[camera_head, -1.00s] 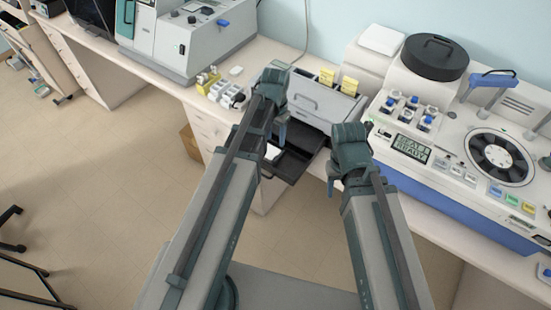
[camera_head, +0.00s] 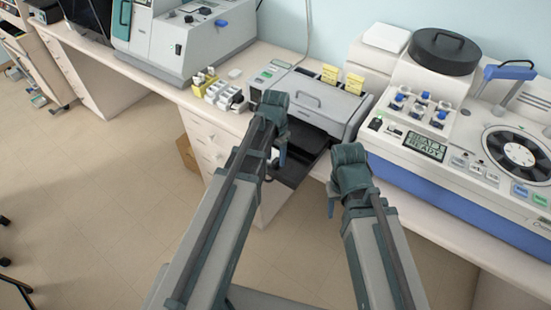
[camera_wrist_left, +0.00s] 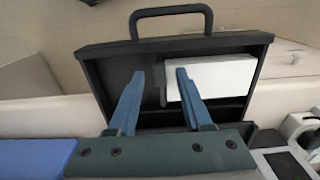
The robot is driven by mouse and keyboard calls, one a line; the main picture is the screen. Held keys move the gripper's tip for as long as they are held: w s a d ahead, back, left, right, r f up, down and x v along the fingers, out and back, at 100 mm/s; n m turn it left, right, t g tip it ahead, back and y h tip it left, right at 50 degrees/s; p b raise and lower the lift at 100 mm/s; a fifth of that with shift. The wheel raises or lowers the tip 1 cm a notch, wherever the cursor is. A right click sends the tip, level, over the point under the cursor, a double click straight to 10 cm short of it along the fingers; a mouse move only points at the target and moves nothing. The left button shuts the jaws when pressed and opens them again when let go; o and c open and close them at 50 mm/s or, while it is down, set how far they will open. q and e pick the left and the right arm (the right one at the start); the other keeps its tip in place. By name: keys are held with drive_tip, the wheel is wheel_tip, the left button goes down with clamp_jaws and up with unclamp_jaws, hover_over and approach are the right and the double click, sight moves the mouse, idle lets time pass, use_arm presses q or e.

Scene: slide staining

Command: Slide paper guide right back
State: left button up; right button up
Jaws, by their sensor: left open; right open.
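The printer (camera_head: 332,101) stands on the bench with its dark tray (camera_head: 299,171) pulled out at the front. In the left wrist view the tray (camera_wrist_left: 112,70) holds a white stack of paper (camera_wrist_left: 225,78). A small dark upright tab, seemingly the paper guide (camera_wrist_left: 162,88), stands at the left edge of the paper. My left gripper (camera_wrist_left: 161,74) is open over the tray, its blue fingers on either side of the tab, apparently not touching it. My left gripper (camera_head: 279,158) hides part of the tray in the head view. My right gripper (camera_head: 332,200) is open and empty right of the tray.
A dark handle (camera_wrist_left: 171,12) rises from the tray's outer edge. A staining machine (camera_head: 455,195) fills the bench at right. A rack of small white containers (camera_head: 226,97) stands left of the printer. The floor in front of the bench is clear.

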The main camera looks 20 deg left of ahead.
use_arm(q)
clamp_jaws()
idle(1.4)
